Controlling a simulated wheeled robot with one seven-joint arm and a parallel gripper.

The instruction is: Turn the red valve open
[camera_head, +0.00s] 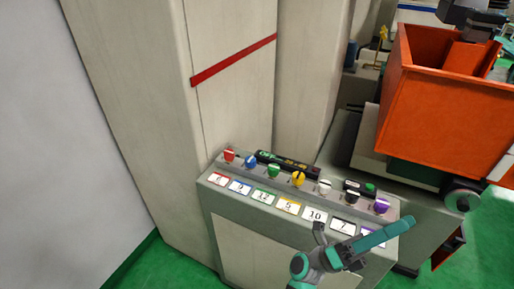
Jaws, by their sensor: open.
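The red valve (229,155) is a small round red knob at the far left of the row on top of the grey control box. A white label (217,179) with a red border and a number sits in front of it. My gripper (333,240), grey and teal, is in front of the box's right half, well right of the red valve and apart from it. It is open, with nothing seen between its fingers.
Blue (251,162), green (273,170), yellow (298,178), white (324,187), black (352,197) and purple (381,205) knobs continue the row. Dark panels (288,164) lie behind them. A tall beige cabinet (150,110) stands behind left, an orange bin (440,100) at right.

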